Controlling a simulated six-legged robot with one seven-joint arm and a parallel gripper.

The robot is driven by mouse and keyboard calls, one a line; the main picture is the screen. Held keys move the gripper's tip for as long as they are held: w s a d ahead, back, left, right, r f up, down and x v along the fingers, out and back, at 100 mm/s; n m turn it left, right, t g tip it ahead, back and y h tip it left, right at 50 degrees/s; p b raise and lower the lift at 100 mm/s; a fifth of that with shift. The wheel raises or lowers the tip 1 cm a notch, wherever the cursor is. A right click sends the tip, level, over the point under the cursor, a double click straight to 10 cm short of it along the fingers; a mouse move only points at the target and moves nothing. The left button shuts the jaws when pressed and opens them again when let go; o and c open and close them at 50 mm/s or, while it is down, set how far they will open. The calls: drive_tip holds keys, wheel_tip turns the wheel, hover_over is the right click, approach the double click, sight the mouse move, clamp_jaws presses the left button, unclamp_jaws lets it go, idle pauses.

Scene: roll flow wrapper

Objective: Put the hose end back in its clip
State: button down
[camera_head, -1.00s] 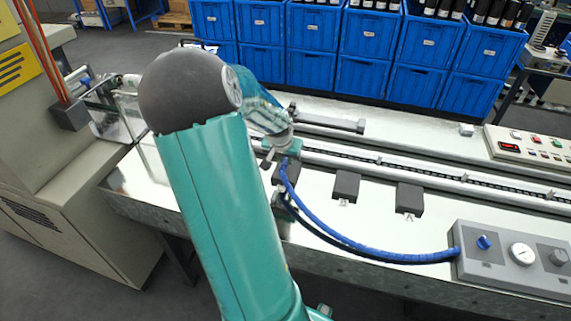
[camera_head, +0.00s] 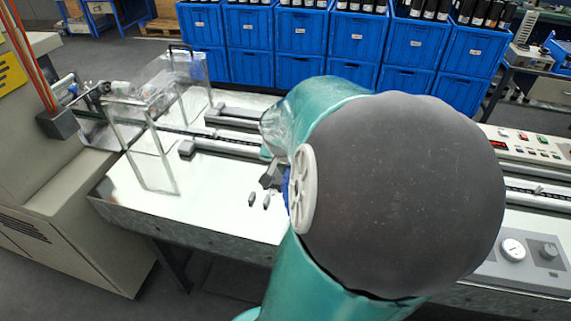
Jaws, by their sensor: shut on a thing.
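My gripper (camera_head: 269,178) is small and partly hidden beside my arm, low over the pale machine bed. It is shut on the blue hose (camera_head: 286,186); only a short blue piece shows between the gripper and my arm's large dark joint. The hose end itself and the rest of the hose are hidden. I cannot make out the clip; the dark blocks on the bed seen earlier are behind my arm.
A clear guard frame (camera_head: 140,145) stands further left. A gauge panel (camera_head: 530,257) is at right, partly covered by my arm. Blue crates (camera_head: 300,65) line the back.

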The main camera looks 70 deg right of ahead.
drive_tip(key=shift+s+a+r, duration=0.3)
drive_tip(key=shift+s+a, duration=0.1)
drive_tip(key=shift+f, duration=5.05)
drive_tip(key=shift+w, duration=0.1)
drive_tip(key=shift+w+a, duration=0.6)
drive_tip(key=shift+w, duration=1)
drive_tip(key=shift+w+a, duration=0.55)
drive_tip(key=shift+w, duration=1.05)
drive_tip(key=shift+w+a, duration=0.6)
drive_tip(key=shift+w, duration=1)
drive_tip(key=shift+f, duration=2.1)
